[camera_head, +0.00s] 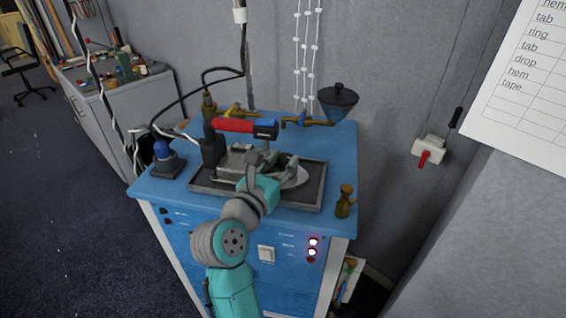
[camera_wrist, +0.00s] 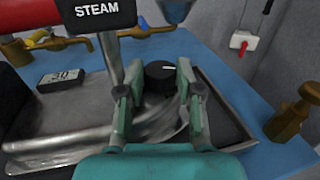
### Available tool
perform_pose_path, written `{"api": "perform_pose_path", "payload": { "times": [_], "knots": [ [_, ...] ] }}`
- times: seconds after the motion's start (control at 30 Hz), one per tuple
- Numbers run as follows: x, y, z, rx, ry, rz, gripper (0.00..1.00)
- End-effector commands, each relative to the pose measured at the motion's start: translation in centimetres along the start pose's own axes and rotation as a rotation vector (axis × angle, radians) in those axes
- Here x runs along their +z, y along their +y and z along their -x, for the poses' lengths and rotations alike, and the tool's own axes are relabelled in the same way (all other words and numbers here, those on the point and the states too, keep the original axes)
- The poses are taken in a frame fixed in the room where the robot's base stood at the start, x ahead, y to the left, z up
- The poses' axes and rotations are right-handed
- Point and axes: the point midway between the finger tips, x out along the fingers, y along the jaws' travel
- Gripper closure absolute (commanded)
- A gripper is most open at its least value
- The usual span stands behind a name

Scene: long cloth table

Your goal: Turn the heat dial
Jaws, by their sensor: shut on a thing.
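The heat dial (camera_wrist: 158,73) is a black round knob with a pale mark, on top of the steam iron's grey metal body (camera_wrist: 70,142). In the wrist view it sits between the two fingers of my gripper (camera_wrist: 159,92), which is shut on it. In the head view my gripper (camera_head: 271,170) is over the iron, and the dial is hidden behind it. The iron's red handle (camera_head: 233,125) rises behind, with a black end marked STEAM (camera_wrist: 98,12). A small grey display (camera_wrist: 61,79) stands left of the dial; its digits are hard to read.
The iron rests in a dark tray (camera_head: 200,188) on a blue cabinet top (camera_head: 340,150). A brass piece (camera_head: 345,201) stands at the right front, a blue-capped item (camera_head: 167,160) at the left. Brass pipes (camera_head: 305,121) and a funnel (camera_head: 338,102) are behind.

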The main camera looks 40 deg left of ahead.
Motion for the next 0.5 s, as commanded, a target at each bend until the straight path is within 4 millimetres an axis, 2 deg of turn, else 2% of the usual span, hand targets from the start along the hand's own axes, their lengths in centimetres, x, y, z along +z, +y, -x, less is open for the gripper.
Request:
{"api": "perform_pose_path", "payload": {
  "times": [0.4,0.43,0.47,0.5],
  "knots": [
    [-0.16,0.02,0.02,-0.028,0.001,0.001,0.99],
    [-0.15,0.02,0.02,-0.028,0.001,0.001,0.62],
    [-0.15,0.02,0.02,-0.028,0.002,0.001,0.55],
    [-0.14,0.02,0.02,-0.028,0.001,0.001,0.54]
  ]
}}
